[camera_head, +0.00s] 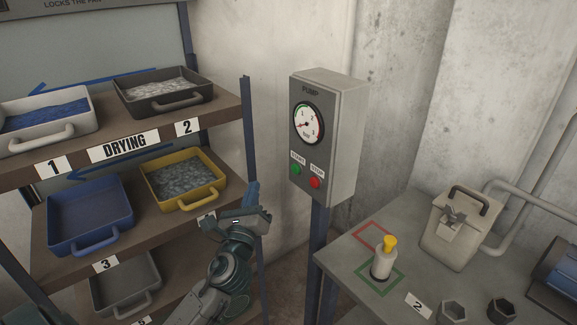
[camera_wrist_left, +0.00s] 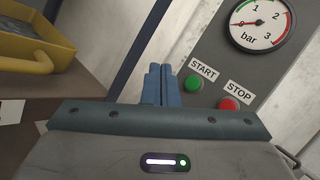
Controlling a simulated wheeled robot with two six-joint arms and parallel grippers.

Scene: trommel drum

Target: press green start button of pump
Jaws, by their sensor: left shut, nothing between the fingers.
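The pump box (camera_head: 333,145) is a grey panel on a blue post, with a round gauge (camera_head: 308,124) above two buttons. The green start button (camera_head: 296,170) is at the lower left, under the START label. The red stop button (camera_head: 315,183) is to its right. My left gripper (camera_head: 252,190) is shut and empty, left of the box and apart from it. In the left wrist view the closed fingertips (camera_wrist_left: 160,75) point up, just left of the green button (camera_wrist_left: 193,83); the red button (camera_wrist_left: 229,104) is farther right. My right gripper is not in view.
A drying rack with shelves (camera_head: 225,115) of trays stands at left, near my left arm; the yellow tray (camera_head: 187,203) is close to the gripper. A grey table (camera_head: 345,252) at right holds a yellow-capped bottle (camera_head: 384,263) and a metal can (camera_head: 450,235).

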